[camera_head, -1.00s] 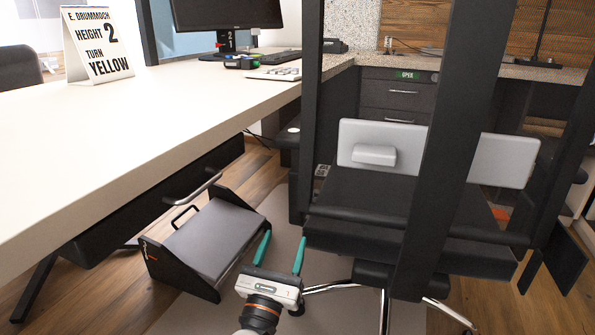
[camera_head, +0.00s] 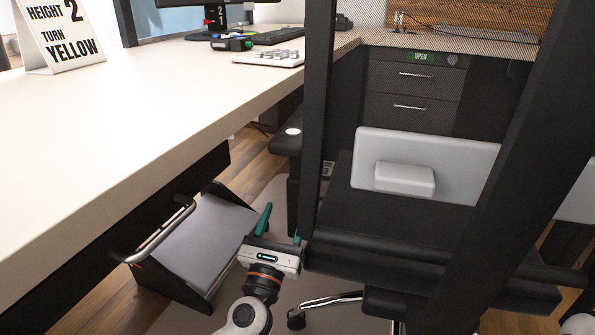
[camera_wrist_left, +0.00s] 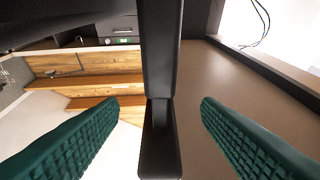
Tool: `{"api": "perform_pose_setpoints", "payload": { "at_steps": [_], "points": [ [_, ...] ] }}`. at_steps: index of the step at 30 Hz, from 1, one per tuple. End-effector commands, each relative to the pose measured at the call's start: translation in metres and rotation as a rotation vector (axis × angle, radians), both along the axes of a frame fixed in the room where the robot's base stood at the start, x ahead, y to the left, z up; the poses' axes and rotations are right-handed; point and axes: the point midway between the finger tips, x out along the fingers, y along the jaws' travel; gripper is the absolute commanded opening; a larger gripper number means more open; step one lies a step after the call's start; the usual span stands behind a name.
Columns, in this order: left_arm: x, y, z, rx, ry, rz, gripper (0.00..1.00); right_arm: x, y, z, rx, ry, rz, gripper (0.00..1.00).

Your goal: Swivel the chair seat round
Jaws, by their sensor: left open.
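The chair (camera_head: 350,205) is dark, with a broad seat, tall black uprights and a pale grey panel (camera_head: 455,165) bearing a raised block. Its chromed foot shows below. My left gripper (camera_head: 281,227) is open at the left edge of the seat, near the foot of the left upright. In the left wrist view a dark bar (camera_wrist_left: 160,60), seemingly part of the chair, stands between the two spread green fingers (camera_wrist_left: 160,138), with a gap on each side. The chair partly hides the right finger in the head view. My right gripper does not show.
A pale desk (camera_head: 130,140) fills the left, with a handled drawer (camera_head: 160,230) below it. A sign (camera_head: 60,35) there reads height 2, turn yellow. Dark drawers (camera_head: 415,85) stand behind the chair.

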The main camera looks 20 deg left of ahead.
Motion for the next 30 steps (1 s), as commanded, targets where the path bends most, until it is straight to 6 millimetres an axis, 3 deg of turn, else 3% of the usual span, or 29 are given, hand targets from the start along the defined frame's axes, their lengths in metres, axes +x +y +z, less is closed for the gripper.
{"api": "perform_pose_setpoints", "payload": {
  "at_steps": [9, 15, 21, 30],
  "points": [
    [0.058, 0.007, 0.024, 0.001, -0.005, 0.001, 0.58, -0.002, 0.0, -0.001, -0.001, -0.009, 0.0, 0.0],
    [0.086, 0.01, 0.035, 0.003, -0.003, 0.001, 0.58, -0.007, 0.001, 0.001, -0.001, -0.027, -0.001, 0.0],
    [0.098, 0.012, 0.041, 0.0, -0.002, 0.001, 0.58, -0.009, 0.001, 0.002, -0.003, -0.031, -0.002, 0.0],
    [0.099, 0.012, 0.042, 0.001, -0.001, 0.001, 0.55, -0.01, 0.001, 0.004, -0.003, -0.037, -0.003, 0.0]
  ]
}}
